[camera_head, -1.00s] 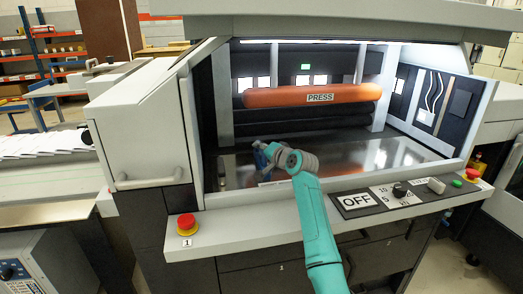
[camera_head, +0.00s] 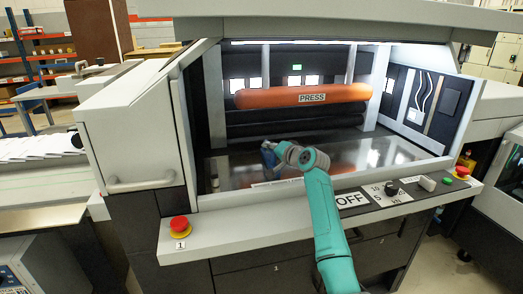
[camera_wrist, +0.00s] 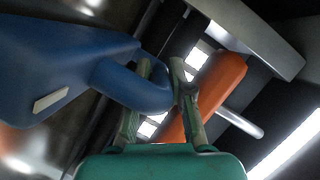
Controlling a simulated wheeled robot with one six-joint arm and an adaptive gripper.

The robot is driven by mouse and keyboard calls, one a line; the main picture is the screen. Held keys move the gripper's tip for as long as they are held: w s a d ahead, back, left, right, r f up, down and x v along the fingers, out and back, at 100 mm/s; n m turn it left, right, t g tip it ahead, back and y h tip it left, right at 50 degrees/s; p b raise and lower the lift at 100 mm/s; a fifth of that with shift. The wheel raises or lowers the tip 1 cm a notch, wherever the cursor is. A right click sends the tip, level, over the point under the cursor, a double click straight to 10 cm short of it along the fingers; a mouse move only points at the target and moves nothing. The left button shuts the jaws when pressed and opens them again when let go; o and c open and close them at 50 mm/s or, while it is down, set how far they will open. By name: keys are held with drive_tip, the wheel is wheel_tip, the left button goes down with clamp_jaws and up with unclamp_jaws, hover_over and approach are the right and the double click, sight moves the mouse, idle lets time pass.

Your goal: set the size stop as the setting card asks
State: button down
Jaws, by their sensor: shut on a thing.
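A blue part (camera_head: 268,154) with a rounded arm stands over the shiny bed inside the press, left of its middle. In the wrist view the same blue part (camera_wrist: 75,65) fills the left side, with a small pale strip on it. Its rounded end lies between the fingers of my gripper (camera_wrist: 163,75), which is shut on it. In the head view my gripper (camera_head: 276,152) is mostly hidden behind my wrist. I cannot make out a setting card or read any size on the stop.
An orange roller (camera_head: 305,96) marked PRESS spans the opening above my gripper. The front sill carries a red button (camera_head: 180,226), an OFF sign (camera_head: 351,199), a dial (camera_head: 391,188) and a green button (camera_head: 447,181). A pale strip (camera_head: 275,183) runs along the bed's front edge.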

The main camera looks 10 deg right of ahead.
drive_tip(key=c, duration=1.3)
unclamp_jaws()
drive_tip(key=v, duration=1.2)
